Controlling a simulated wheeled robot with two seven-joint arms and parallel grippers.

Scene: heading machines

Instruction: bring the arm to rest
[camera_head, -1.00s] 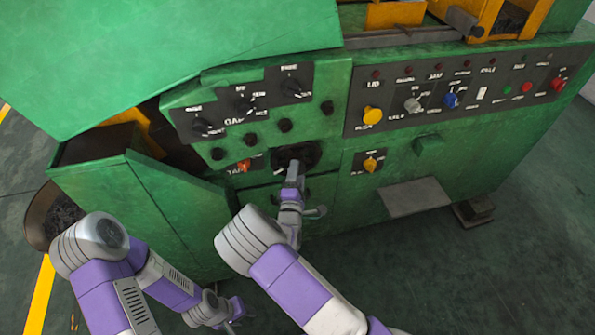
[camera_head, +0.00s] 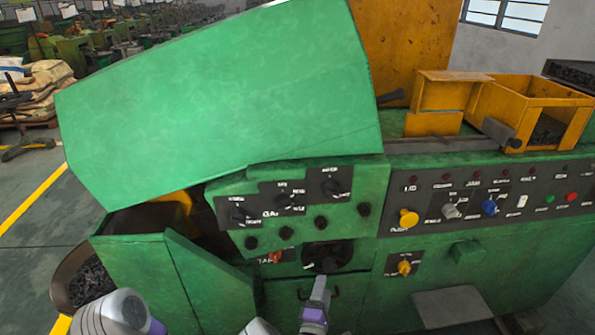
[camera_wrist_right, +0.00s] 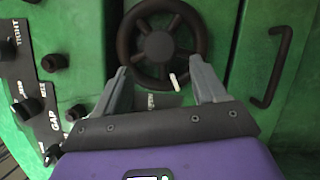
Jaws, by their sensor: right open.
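My right gripper (camera_head: 318,292) shows at the bottom middle of the head view, in front of the green machine (camera_head: 440,290) and just below its black handwheel (camera_head: 328,256). In the right wrist view my right gripper (camera_wrist_right: 160,82) has its two grey fingers spread apart with nothing between them. The handwheel (camera_wrist_right: 162,45) lies beyond the fingertips; a small white handle (camera_wrist_right: 175,80) shows near its lower rim. I cannot tell the exact gap between fingers and wheel. Of my left arm only a grey and purple part shows at the lower left; its gripper is out of view.
A black panel with knobs (camera_head: 285,200) and a button panel (camera_head: 480,195) lie close above the wheel. A green lid (camera_head: 220,100) slopes over the left side. A dark handle (camera_wrist_right: 272,68) stands right of the wheel. A bowl (camera_head: 68,285) stands at the left.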

